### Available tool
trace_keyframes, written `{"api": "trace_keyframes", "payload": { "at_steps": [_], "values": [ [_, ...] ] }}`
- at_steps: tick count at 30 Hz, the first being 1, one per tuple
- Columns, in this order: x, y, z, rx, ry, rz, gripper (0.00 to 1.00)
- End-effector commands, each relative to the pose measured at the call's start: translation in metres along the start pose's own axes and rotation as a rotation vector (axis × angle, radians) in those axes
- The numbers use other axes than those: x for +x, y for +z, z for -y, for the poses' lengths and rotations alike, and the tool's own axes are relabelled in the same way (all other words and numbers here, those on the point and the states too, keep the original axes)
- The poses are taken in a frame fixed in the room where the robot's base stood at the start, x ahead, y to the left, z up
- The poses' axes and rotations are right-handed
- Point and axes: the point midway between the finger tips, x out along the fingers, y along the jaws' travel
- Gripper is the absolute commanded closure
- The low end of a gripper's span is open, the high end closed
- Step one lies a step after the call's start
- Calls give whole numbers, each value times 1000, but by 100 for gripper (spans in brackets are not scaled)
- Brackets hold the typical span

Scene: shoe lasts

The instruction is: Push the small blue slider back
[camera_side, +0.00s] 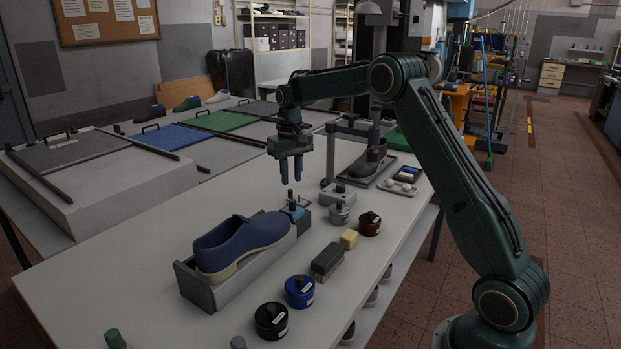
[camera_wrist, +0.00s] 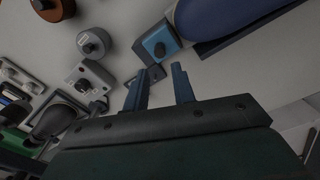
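The small blue slider (camera_side: 293,210) sits at the far end of the grey shoe holder (camera_side: 250,262), with a dark upright knob on top. In the wrist view the blue slider (camera_wrist: 160,42) lies just beyond my fingertips, next to the blue shoe (camera_wrist: 220,14). The blue shoe (camera_side: 238,243) rests in the holder. My gripper (camera_side: 292,180) points down above the slider's knob, apart from it. In the wrist view my gripper (camera_wrist: 161,68) shows two separated fingers with nothing between them.
A grey tin (camera_side: 339,213), brown tin (camera_side: 370,223), yellow block (camera_side: 349,239), brush (camera_side: 327,262), blue tin (camera_side: 300,291) and black tin (camera_side: 271,320) stand right of the holder. A stand with a dark shoe (camera_side: 369,160) is behind. The table left of the holder is clear.

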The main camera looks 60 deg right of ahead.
Motion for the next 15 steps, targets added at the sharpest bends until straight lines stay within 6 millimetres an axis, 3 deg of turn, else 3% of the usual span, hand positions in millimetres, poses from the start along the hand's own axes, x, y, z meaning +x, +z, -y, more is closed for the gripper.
{"api": "trace_keyframes", "payload": {
  "at_steps": [9,15],
  "values": [
    [49,1,0,0,0,4,74],
    [66,0,0,0,0,1,74]
  ]
}}
